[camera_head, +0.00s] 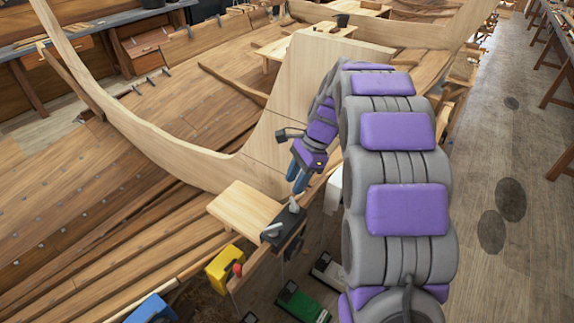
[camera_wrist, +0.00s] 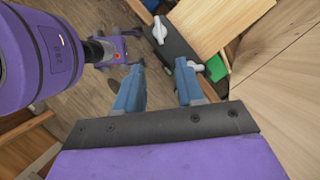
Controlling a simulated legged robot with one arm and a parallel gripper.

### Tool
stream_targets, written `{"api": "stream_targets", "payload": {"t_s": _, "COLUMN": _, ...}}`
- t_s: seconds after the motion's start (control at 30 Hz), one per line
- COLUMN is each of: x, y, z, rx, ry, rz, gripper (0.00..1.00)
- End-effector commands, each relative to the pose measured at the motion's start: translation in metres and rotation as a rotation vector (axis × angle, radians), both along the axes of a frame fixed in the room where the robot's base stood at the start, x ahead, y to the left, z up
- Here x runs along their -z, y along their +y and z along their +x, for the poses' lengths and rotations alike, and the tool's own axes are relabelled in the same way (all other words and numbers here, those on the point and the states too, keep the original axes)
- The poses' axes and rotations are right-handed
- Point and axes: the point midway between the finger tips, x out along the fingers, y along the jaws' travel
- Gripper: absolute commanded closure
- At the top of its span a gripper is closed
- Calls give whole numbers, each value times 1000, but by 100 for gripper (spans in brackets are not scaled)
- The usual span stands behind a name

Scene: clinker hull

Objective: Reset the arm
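My arm is purple and grey, and it arches from the bottom right of the head view up and over to the left. My gripper (camera_head: 297,180) hangs from its end beside the pale hull plank, with blue fingers pointing down. In the wrist view the two blue fingers of my gripper (camera_wrist: 160,72) stand apart with nothing between them. Bare floor and part of a dark block show beyond the fingertips.
A dark block with grey levers (camera_head: 283,226) sits below my gripper, next to a pale board (camera_head: 244,208). The wooden hull (camera_head: 180,145) fills the left; floor (camera_head: 500,150) is clear at right.

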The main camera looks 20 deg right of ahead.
Motion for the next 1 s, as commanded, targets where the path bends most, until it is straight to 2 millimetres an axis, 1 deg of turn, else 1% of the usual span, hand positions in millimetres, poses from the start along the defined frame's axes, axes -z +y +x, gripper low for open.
{"api": "stream_targets", "payload": {"t_s": 0.17, "x": 1, "y": 1, "z": -1, "rx": -6, "ry": -2, "rz": -2, "gripper": 62}}
{"api": "stream_targets", "payload": {"t_s": 0.23, "x": 2, "y": 4, "z": -6, "rx": -27, "ry": -6, "rz": -7, "gripper": 62}}
{"api": "stream_targets", "payload": {"t_s": 0.27, "x": 3, "y": 6, "z": -10, "rx": -43, "ry": -10, "rz": -11, "gripper": 62}}
{"api": "stream_targets", "payload": {"t_s": 0.37, "x": 8, "y": 17, "z": -30, "rx": -127, "ry": -27, "rz": -29, "gripper": 62}}
{"api": "stream_targets", "payload": {"t_s": 0.47, "x": 16, "y": 31, "z": -59, "rx": -250, "ry": -52, "rz": -55, "gripper": 62}}
{"api": "stream_targets", "payload": {"t_s": 0.5, "x": 20, "y": 37, "z": -72, "rx": -303, "ry": -59, "rz": -66, "gripper": 62}}
{"api": "stream_targets", "payload": {"t_s": 0.67, "x": 35, "y": 54, "z": -122, "rx": -517, "ry": -96, "rz": -102, "gripper": 62}}
{"api": "stream_targets", "payload": {"t_s": 0.87, "x": 63, "y": 70, "z": -189, "rx": -793, "ry": -129, "rz": -134, "gripper": 62}}
{"api": "stream_targets", "payload": {"t_s": 1.0, "x": 87, "y": 76, "z": -236, "rx": -989, "ry": -150, "rz": -151, "gripper": 62}}
